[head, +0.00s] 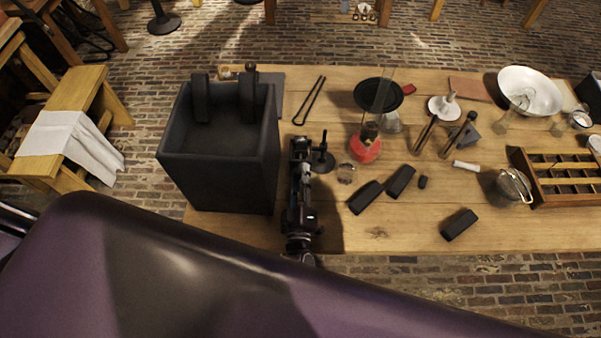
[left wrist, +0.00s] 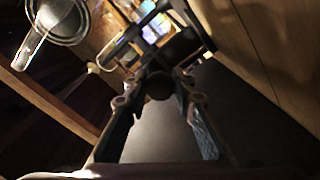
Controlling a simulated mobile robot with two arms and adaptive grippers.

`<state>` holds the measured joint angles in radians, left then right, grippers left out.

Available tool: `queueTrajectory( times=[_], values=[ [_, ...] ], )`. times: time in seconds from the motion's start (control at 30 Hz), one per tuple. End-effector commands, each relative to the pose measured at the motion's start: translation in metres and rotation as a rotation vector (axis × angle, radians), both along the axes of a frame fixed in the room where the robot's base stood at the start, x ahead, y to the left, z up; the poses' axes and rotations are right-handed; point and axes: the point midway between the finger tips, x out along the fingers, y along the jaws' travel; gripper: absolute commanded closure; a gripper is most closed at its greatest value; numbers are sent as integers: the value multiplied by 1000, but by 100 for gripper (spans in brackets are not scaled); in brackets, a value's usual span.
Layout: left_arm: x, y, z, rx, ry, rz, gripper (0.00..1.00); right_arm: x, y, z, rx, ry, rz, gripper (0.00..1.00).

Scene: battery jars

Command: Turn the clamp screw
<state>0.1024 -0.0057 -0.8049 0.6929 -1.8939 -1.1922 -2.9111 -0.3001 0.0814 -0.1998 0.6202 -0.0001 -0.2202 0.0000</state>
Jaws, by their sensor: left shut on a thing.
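My left gripper (head: 300,146) reaches over the table between the big black jar and a small black stand. In the left wrist view its two fingers (left wrist: 158,78) come together around a small dark round piece (left wrist: 158,88), which looks like the head of the clamp screw. I cannot make out its thread or the rest of the clamp. In the head view the gripper hides whatever its fingertips hold. The open black jar (head: 222,175) stands just left of the gripper, with two dark plates (head: 248,97) upright at its back wall. My right gripper is out of view.
The small black stand (head: 323,162) is close on the gripper's right. Black blocks (head: 366,197), a red-based lamp (head: 365,150), a white bowl (head: 530,90) and a wooden compartment tray (head: 535,185) lie further right.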

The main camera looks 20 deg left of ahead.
Motion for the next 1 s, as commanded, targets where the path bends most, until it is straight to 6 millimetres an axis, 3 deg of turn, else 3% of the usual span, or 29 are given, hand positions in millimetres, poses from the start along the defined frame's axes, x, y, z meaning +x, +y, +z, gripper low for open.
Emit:
queueTrajectory(
  times=[0.57, 0.6, 0.7, 1.0],
  values=[
    [0, -1, -1, 27, 11, -2, 100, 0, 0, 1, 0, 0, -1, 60],
    [0, -1, -1, 27, 11, -2, 72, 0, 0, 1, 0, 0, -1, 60],
    [0, -1, -1, 27, 10, -1, 61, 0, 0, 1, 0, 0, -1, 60],
    [-1, 0, -1, 27, 9, 0, 58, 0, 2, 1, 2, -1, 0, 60]
  ],
)
